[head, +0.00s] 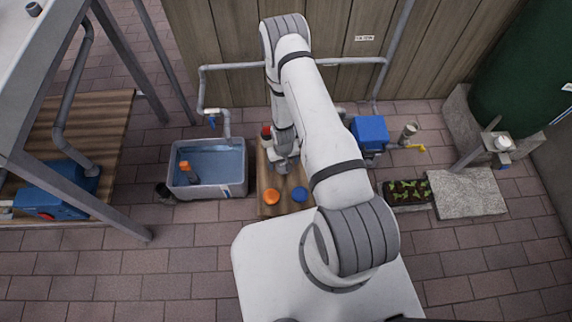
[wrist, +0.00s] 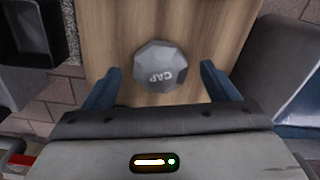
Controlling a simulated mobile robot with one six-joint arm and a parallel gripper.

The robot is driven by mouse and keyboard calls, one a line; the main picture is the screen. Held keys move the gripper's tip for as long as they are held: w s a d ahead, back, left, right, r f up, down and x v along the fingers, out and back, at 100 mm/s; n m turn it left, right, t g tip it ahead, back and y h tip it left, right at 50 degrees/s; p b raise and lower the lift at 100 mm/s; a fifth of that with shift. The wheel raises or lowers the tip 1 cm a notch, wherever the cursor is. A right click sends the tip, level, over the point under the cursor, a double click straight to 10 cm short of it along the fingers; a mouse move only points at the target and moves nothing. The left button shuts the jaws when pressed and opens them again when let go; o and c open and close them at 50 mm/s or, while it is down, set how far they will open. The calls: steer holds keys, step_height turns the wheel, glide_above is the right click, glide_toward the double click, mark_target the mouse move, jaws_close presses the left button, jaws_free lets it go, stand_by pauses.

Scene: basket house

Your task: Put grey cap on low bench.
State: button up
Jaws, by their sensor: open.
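The grey cap (wrist: 160,68), a faceted piece marked "CAP", shows in the wrist view against a light wooden top (wrist: 225,25). My open gripper (wrist: 160,72) has one blue finger on each side of it, with a gap at both sides. I cannot tell whether the cap touches the wood. In the head view my gripper (head: 284,155) is low over a narrow wooden board (head: 268,209), which may be the low bench. The arm partly hides this spot.
An orange cap (head: 271,196) and a blue cap (head: 300,194) are at the board's near end. A grey water tub (head: 207,190) stands left. A blue machine (head: 370,131) and a planter (head: 407,192) are to the right. Paving in front is partly clear.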

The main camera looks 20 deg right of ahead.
step_height(320, 180, up, 36)
steer(key=w+p, duration=0.1)
steer(key=p, duration=0.2)
steer(key=s+d+r+t, duration=0.1)
steer(key=s+r, duration=1.7)
steer(key=r, duration=0.3)
steer(key=shift+s+r, duration=0.15)
steer(key=shift+s, duration=0.05)
steer(key=shift+w, duration=0.1)
